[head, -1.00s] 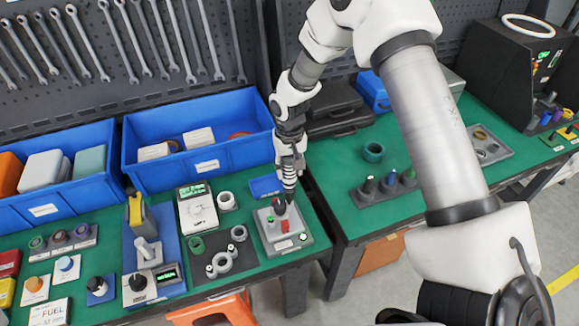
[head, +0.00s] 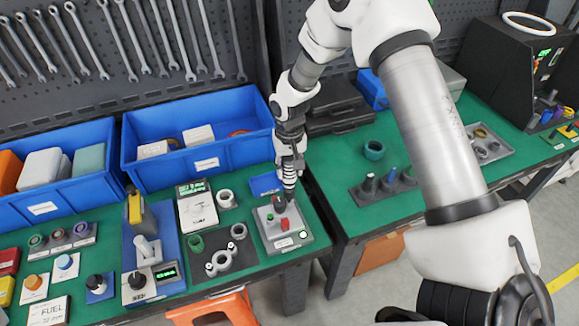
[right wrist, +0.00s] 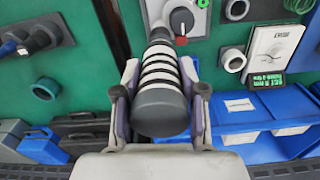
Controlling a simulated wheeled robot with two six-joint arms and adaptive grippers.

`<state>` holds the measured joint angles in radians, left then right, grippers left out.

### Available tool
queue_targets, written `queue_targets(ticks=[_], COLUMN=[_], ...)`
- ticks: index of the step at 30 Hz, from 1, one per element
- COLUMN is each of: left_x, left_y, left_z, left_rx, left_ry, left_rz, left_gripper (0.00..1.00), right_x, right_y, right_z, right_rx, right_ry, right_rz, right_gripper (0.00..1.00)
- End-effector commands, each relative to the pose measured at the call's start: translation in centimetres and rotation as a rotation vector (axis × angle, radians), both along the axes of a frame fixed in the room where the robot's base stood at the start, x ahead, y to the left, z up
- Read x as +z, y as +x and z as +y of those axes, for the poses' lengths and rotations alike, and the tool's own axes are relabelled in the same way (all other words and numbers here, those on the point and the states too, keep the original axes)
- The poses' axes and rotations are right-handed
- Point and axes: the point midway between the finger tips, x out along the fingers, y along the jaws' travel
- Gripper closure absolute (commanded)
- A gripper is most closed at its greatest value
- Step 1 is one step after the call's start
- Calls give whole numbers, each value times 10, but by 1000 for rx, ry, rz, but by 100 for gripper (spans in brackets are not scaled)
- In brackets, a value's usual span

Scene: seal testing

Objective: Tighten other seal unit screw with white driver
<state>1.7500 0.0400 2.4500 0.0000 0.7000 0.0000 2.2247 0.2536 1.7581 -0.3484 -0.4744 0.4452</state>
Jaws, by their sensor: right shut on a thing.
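My right gripper (head: 289,172) is shut on a grey driver handle with white rings (right wrist: 160,82), which fills the middle of the right wrist view. The driver points down over the grey control box with a red switch and dark knob (head: 292,240); I cannot tell whether its tip touches anything. A pale, two-eared flanged part (head: 225,262), likely the seal unit, lies on a dark mat left of the box. Its screws are too small to make out. My left gripper is not in view.
A white meter (head: 197,208) and pale ring (head: 226,199) are left of the control box. A driver rack (head: 385,190) and teal ring (head: 373,150) stand on the right bench. A gap separates the benches.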

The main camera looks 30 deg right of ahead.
Motion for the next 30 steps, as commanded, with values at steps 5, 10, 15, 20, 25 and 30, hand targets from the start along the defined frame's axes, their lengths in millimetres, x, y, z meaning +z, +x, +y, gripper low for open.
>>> queue_targets(ticks=[5,10,15,20,25,30], left_x=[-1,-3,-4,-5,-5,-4], left_y=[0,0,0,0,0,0], left_z=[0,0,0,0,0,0], left_rx=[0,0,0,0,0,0], left_ry=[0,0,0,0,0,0], left_rz=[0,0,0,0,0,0], left_gripper=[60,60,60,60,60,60], right_x=[-2,-5,-7,-9,-10,-10], right_y=[0,1,1,1,1,1], right_z=[0,0,0,0,0,0], right_rx=[0,0,0,0,0,0], right_ry=[0,0,-1,-1,-1,-1], right_rz=[-1,-1,-2,-2,-2,-2], right_gripper=[100,100,100,100,100,100])
